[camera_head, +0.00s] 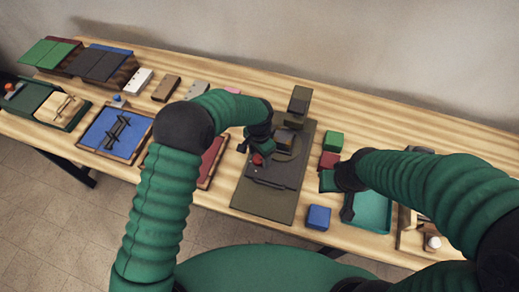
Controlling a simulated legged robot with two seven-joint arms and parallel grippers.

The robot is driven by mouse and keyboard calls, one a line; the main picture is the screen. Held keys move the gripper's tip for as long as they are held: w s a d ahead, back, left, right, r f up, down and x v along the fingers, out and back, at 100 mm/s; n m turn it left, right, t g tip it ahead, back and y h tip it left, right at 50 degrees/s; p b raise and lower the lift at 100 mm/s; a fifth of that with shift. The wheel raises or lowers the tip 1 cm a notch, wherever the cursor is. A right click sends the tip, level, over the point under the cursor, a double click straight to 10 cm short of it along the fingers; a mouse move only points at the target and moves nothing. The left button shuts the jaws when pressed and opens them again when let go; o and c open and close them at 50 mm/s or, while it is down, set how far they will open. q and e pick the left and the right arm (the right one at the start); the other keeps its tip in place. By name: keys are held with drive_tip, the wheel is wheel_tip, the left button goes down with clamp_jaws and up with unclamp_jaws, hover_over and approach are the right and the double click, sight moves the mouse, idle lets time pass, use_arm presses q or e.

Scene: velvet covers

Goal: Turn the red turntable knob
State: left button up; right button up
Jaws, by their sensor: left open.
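The red knob (257,159) is a small red piece on the dark olive turntable board (262,204), near the middle of the table. My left gripper (254,148) is open and sits right at the knob, partly covering it. I cannot tell whether its fingers touch the knob. A dark round part (284,141) lies on the board just right of the gripper. My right gripper (328,180) is at the right, beside the board and close to a red cube (329,160). Its fingers are too small and dark to tell whether they are open.
A green cube (333,141) stands behind the red cube, and a blue cube (318,217) stands near the front edge. A teal tray (372,212) lies partly under my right arm. A blue framed board (112,134) lies left. The wall runs behind the table.

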sight(260, 158)
use_arm(q)
wheel_tip(260, 158, up, 16)
drive_tip(key=b, duration=0.1)
drive_tip(key=shift+r, duration=0.25)
